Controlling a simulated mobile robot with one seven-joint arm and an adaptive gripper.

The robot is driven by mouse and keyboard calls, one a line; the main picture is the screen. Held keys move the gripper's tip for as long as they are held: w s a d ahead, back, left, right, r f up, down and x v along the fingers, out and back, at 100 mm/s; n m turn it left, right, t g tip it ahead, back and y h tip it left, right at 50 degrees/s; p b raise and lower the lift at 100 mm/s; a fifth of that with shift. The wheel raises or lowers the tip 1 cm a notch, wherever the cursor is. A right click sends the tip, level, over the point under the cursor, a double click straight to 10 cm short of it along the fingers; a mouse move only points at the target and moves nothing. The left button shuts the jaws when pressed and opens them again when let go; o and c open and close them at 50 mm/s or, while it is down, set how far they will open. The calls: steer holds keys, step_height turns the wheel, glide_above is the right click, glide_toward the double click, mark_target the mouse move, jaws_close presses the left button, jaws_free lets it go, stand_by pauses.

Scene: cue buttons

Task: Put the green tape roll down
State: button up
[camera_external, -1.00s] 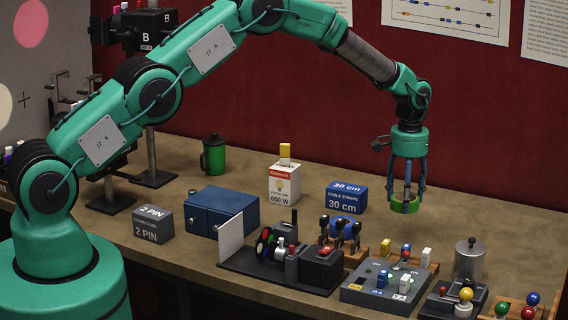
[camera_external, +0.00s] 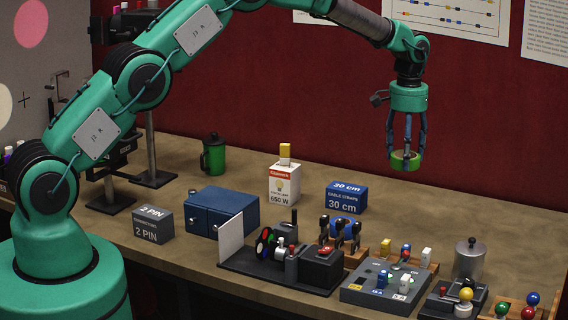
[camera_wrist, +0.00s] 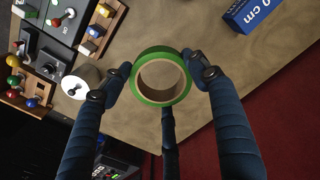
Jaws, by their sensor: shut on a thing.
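The green tape roll (camera_external: 405,160) is held in my gripper (camera_external: 406,156), above the back right part of the table (camera_external: 300,165). In the wrist view the green tape roll (camera_wrist: 137,76) shows its green outer band and a brown inner core. The blue fingers of my gripper (camera_wrist: 161,78) press on its left and right sides, and a third finger reaches up from below. The roll is clear of the tabletop, against the dark red wall in the external view.
A blue cable straps box (camera_external: 346,198) stands left of and below the roll. Button panels (camera_external: 385,285) and a metal canister (camera_external: 470,258) line the front right. A white lamp box (camera_external: 284,183) stands further left. The tabletop behind the canister is bare.

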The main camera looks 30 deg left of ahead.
steer(key=w+a+n, duration=0.1)
steer(key=w+a, duration=0.1)
steer(key=a, duration=1.1)
steer(key=w+a+n, duration=0.1)
steer(key=w+a, duration=0.1)
steer(key=a, duration=1.2)
steer(key=s+a+n+b, duration=0.1)
steer(key=s+a, duration=0.2)
steer(key=a, duration=0.9)
steer(key=s+a+b, duration=0.1)
steer(key=s+a, duration=0.2)
steer(key=a, duration=1)
step_height(320, 180, down, 16)
steer(key=shift+f, duration=0.15)
steer(key=shift+c, duration=0.2)
steer(key=w, duration=0.5)
steer(key=w+a+f, duration=0.1)
steer(key=w, duration=1)
steer(key=shift+a+f+p, duration=0.2)
steer(key=shift+f+p, duration=0.05)
steer(key=shift+p, duration=0.15)
